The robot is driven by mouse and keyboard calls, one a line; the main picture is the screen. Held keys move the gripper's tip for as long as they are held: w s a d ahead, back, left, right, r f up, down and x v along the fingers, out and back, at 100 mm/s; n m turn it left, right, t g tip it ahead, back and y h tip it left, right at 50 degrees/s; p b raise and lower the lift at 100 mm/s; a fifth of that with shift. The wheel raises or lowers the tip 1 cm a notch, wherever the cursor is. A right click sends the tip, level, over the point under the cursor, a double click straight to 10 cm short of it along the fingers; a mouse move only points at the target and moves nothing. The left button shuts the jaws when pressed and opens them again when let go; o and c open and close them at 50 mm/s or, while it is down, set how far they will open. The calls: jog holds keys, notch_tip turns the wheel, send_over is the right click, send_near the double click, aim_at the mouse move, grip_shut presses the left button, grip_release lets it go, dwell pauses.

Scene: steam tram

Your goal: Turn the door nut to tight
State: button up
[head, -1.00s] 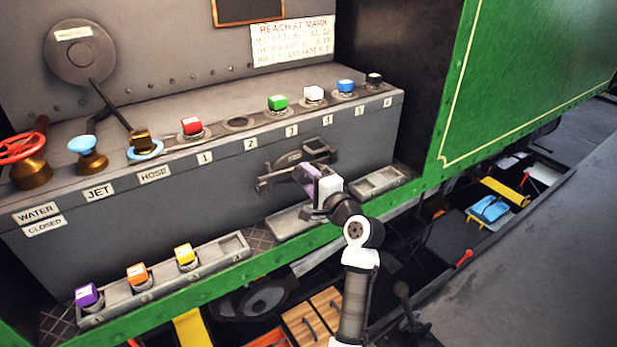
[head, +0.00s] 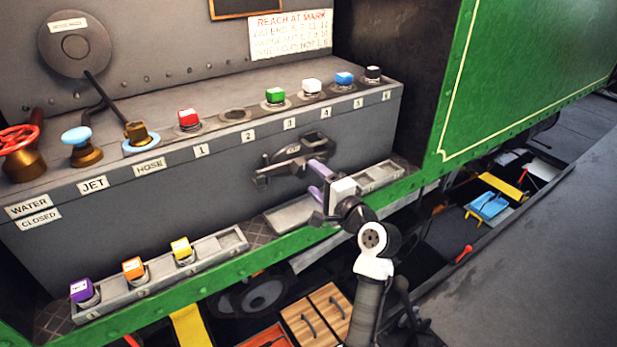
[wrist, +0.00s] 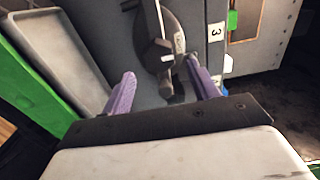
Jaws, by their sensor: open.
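The door fitting (head: 290,162) is a dark round hub with a bar across it, on the front of the grey box. I cannot tell which part of it is the nut, and no tight mark is readable. In the wrist view, the hub and its handle (wrist: 163,55) lie ahead of my gripper (wrist: 160,80), with the handle's end between the two purple fingers. My gripper (head: 315,181) is open and empty, just right of and below the hub in the head view. I see no clear contact.
Grey trays (head: 290,213) line the green ledge below the box, close to my gripper. Coloured cubes, including a red cube (head: 188,117), stand along the box top. A red valve wheel (head: 20,140) is at far left. The green side panel (head: 530,75) borders the right.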

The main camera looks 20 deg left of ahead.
jog(key=b+v, duration=0.2)
jog(key=v, duration=0.7)
jog(key=shift+s+d, duration=0.1)
